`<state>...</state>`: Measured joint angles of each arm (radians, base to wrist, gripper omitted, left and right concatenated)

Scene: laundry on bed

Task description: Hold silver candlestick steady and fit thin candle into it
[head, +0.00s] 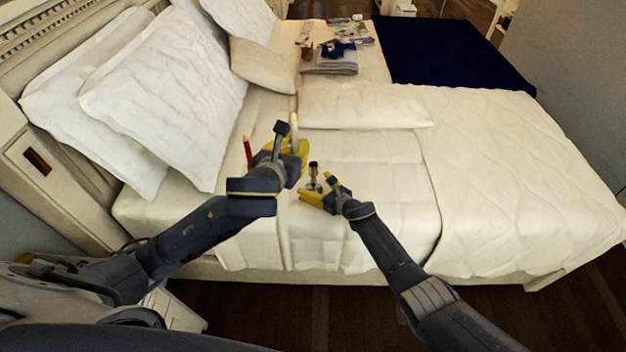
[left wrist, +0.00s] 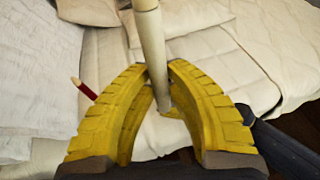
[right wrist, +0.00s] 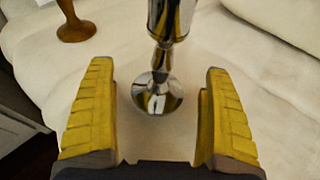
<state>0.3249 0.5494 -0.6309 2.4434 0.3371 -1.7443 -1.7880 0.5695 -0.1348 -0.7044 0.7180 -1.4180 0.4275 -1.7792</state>
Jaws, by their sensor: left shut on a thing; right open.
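The silver candlestick (head: 314,177) stands upright on the bed. In the right wrist view the silver candlestick (right wrist: 161,60) is shiny, with a round base, and stands ahead of and between the fingers of my right gripper. My right gripper (head: 320,190) is open, with its fingers (right wrist: 158,105) on either side and not closed on the candlestick. My left gripper (head: 299,148) is shut on the thin candle (head: 294,128), left of and above the candlestick. In the left wrist view the pale thin candle (left wrist: 152,45) runs between the yellow fingers (left wrist: 158,75). The candle's lower end is near my left fingers.
A red pencil-like item (head: 247,152) stands left of my left gripper; it also shows in the left wrist view (left wrist: 84,88). A brown wooden piece (right wrist: 74,25) stands left of the candlestick. Pillows (head: 165,90) lie at left. Folded cloths (head: 331,62) lie at the back.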

